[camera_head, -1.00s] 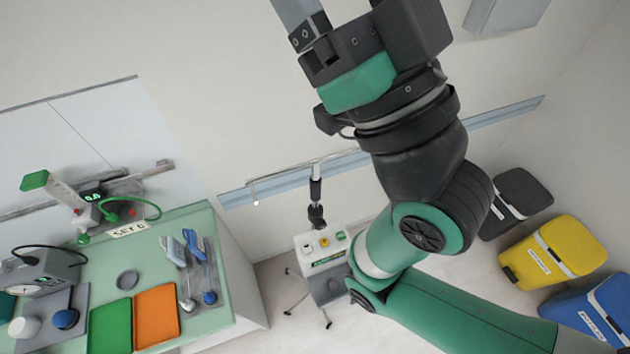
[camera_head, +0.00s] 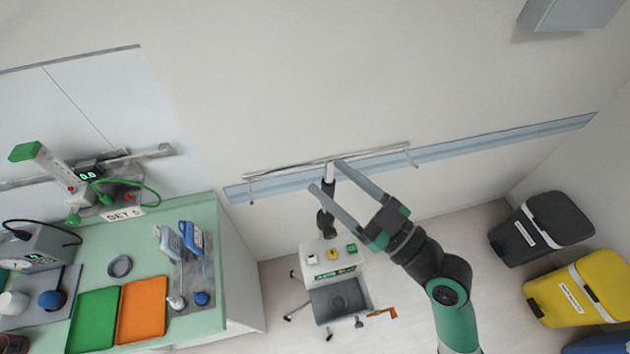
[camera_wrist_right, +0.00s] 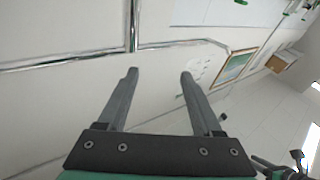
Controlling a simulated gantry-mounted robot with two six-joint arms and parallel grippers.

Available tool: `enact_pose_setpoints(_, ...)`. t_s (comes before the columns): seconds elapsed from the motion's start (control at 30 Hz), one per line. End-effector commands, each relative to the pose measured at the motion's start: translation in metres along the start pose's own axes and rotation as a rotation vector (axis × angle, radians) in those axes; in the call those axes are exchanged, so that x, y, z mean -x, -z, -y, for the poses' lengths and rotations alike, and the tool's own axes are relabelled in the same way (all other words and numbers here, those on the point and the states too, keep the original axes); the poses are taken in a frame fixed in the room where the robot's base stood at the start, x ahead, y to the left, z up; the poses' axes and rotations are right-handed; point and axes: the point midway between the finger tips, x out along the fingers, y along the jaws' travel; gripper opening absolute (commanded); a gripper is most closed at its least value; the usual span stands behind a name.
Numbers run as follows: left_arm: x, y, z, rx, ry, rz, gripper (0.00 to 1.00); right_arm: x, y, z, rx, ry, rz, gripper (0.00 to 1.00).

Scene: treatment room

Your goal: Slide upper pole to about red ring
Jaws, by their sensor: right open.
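The stand's upper pole (camera_head: 330,173) is a thin chrome tube under a long crossbar with hooked ends (camera_head: 290,170). Black collars (camera_head: 325,222) sit below it, above the white stand body (camera_head: 330,262). My right gripper (camera_head: 326,175) is open and empty. In the head view its fingertips appear on either side of the upper pole, but I cannot tell the depth gap. In the right wrist view the pole (camera_wrist_right: 133,25) and crossbar (camera_wrist_right: 65,60) lie ahead of the open fingers (camera_wrist_right: 159,73), with the pole near the left fingertip. I cannot make out the red ring. My left gripper is out of view.
A green table (camera_head: 215,275) with trays, bottles and devices stands at the left. Black (camera_head: 545,228) and yellow bins (camera_head: 580,298) stand at the right. A blue wall rail (camera_head: 500,138) runs behind the stand.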

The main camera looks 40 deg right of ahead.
Motion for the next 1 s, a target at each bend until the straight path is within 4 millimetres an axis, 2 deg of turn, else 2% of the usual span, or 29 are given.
enact_pose_setpoints(0.03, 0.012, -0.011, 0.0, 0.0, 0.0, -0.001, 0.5, 0.021, -0.042, -0.005, -0.03, -0.031, 0.07, 0.67)
enact_pose_setpoints(0.1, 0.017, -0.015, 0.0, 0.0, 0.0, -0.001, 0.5, 0.042, -0.074, -0.012, -0.056, -0.07, 0.142, 0.67)
enact_pose_setpoints(0.13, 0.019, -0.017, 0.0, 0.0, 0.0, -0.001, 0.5, 0.049, -0.085, -0.014, -0.065, -0.084, 0.166, 0.67)
enact_pose_setpoints(0.23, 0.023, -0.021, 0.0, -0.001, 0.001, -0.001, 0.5, 0.063, -0.104, -0.02, -0.08, -0.118, 0.208, 0.67)
enact_pose_setpoints(0.37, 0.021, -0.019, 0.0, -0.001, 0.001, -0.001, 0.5, 0.061, -0.101, -0.024, -0.077, -0.126, 0.204, 0.67)
enact_pose_setpoints(0.47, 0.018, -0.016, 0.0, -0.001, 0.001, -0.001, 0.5, 0.055, -0.1, -0.024, -0.075, -0.123, 0.203, 0.67)
enact_pose_setpoints(0.57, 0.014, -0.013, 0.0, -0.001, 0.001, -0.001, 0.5, 0.04, -0.102, -0.026, -0.076, -0.121, 0.204, 0.67)
enact_pose_setpoints(0.8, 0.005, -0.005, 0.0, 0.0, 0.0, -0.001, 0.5, -0.013, -0.113, -0.032, -0.075, -0.122, 0.202, 0.67)
enact_pose_setpoints(1.0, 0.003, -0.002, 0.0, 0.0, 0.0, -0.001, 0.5, -0.044, -0.121, -0.035, -0.076, -0.122, 0.203, 0.67)
